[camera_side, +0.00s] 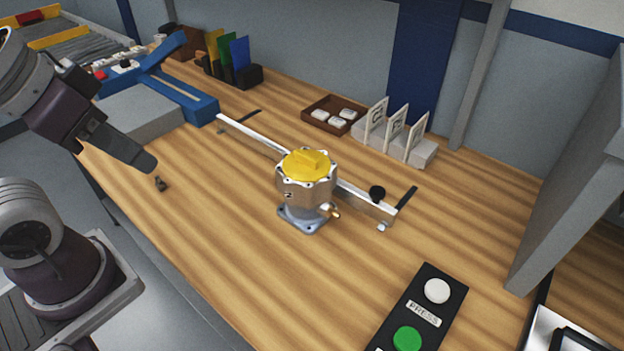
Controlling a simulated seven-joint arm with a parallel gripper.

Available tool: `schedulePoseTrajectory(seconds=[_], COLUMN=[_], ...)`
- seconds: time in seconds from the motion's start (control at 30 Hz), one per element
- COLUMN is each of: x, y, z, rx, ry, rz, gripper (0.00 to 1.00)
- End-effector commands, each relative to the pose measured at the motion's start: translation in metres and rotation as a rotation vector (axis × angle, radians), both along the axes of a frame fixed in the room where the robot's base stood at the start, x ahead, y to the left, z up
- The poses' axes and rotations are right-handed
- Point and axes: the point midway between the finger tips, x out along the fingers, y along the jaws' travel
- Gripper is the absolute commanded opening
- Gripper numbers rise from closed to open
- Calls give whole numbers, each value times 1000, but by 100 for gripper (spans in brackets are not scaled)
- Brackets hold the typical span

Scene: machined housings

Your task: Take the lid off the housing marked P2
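A metal housing (305,196) with a square flanged foot stands upright near the middle of the wooden table. A yellow lid (308,166) with a raised grip bar sits on its top. A small dark mark shows on the housing's front; it is too small to read surely as P2. A brass-coloured fitting (331,210) sticks out at its lower right. My gripper (147,162) is at the left, above the table's left edge, well apart from the housing. It is seen from the side, and I cannot tell whether its fingers are open.
A button panel (422,312) lies at the front right. A brown tray (322,113) and a block with upright cards (397,132) stand behind. A grey panel (580,180) rises at right.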

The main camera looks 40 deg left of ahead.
Motion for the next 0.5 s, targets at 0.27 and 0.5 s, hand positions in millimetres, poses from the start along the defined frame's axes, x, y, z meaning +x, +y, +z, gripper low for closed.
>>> schedulePoseTrajectory(seconds=[0.27, 0.5], x=[0, 42], y=[0, -3], z=[0, 20], rx=[0, 119], ry=[0, 83], rz=[0, -213], gripper=[36, 36])
